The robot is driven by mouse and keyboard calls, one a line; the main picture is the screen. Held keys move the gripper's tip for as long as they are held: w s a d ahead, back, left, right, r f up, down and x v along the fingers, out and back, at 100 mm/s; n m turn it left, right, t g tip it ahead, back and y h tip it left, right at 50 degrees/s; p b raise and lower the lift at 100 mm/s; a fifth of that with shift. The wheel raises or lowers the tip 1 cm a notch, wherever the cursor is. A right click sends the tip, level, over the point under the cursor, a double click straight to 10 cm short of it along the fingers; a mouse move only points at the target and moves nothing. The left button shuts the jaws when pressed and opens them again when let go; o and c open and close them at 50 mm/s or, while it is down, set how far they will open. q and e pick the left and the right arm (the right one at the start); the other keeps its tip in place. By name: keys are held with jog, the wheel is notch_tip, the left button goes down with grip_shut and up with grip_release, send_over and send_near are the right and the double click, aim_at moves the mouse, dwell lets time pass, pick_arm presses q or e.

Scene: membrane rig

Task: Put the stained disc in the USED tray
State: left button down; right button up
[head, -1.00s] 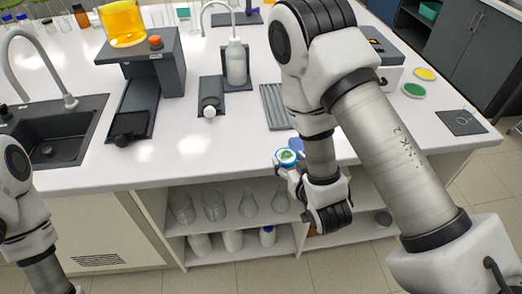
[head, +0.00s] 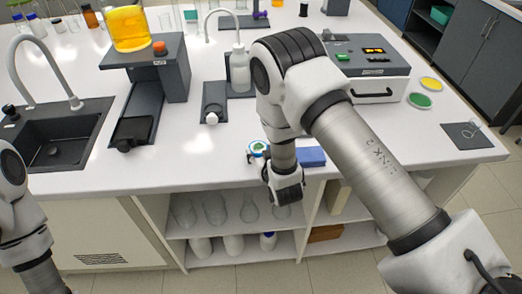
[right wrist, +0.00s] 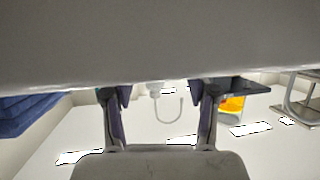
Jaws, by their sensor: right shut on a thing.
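A small round disc (head: 258,147) with a white face, a green mark and a blue rim shows in the head view near the counter's front edge. My right gripper (head: 262,158) is shut on it and holds it at the front edge, partly hidden by my own arm. In the right wrist view its two fingers (right wrist: 160,100) stand apart, their tips cut off by a broad pale surface across the top; the disc cannot be made out there. I cannot read a USED label on any tray. My left arm shows at the left edge, its gripper out of view.
A blue flat-sided thing (head: 311,156) lies just right of the gripper. A grey-white instrument (head: 372,88) stands behind my arm. Green (head: 419,100) and yellow (head: 431,84) discs lie right of it. A wash bottle (head: 239,72) and sink (head: 60,135) are left. Glassware fills the shelf below.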

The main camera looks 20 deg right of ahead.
jog(key=shift+s+a+f, duration=0.15)
jog(key=shift+s+a, duration=0.05)
jog(key=o, duration=1.1)
jog(key=shift+w+d, duration=0.15)
